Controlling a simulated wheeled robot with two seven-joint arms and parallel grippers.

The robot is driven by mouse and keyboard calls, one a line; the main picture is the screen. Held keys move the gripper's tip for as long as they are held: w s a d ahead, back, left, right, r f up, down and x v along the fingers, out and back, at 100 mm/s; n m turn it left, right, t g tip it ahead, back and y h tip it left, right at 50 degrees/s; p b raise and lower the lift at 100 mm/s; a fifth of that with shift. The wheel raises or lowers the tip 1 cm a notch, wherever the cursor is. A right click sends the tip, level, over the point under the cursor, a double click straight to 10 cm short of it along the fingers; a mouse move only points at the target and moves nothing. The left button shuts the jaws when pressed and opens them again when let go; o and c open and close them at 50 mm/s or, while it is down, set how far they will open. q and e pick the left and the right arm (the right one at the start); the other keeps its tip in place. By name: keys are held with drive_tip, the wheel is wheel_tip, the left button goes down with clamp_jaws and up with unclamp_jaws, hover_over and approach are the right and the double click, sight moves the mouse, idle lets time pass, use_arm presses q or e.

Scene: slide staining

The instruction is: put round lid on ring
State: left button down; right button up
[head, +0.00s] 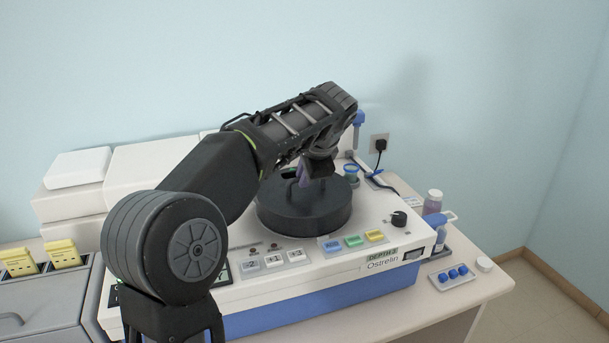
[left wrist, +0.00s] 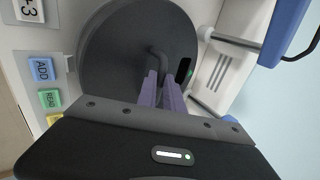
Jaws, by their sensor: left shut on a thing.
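The round lid (head: 303,216) is a dark grey disc with a bent handle on top. It lies level at the round place on top of the white staining machine (head: 375,215). In the left wrist view the lid (left wrist: 110,62) fills the upper middle, with a dark slot near its right edge. My left gripper (head: 306,174) is above the lid, its purple fingers pointing down. In the left wrist view the fingers (left wrist: 162,92) are shut on the lid's handle (left wrist: 155,60). The ring is hidden under the lid, and I cannot tell whether the lid touches it. My right gripper is not in view.
Coloured buttons (head: 353,241) and a black knob (head: 398,219) line the machine's front. A blue-topped holder (head: 351,172) stands close behind the lid. A bottle (head: 433,202) and a tray of blue caps (head: 451,275) are at the right. Yellow-handled racks (head: 64,254) are at the left.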

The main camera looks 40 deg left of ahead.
use_arm(q)
drive_tip(key=c, duration=1.5)
unclamp_jaws()
drive_tip(key=shift+r, duration=0.1)
drive_tip(key=v, duration=0.5)
drive_tip(key=shift+b, duration=0.3)
drive_tip(key=p+v, duration=0.4)
drive_tip(key=v, duration=0.3)
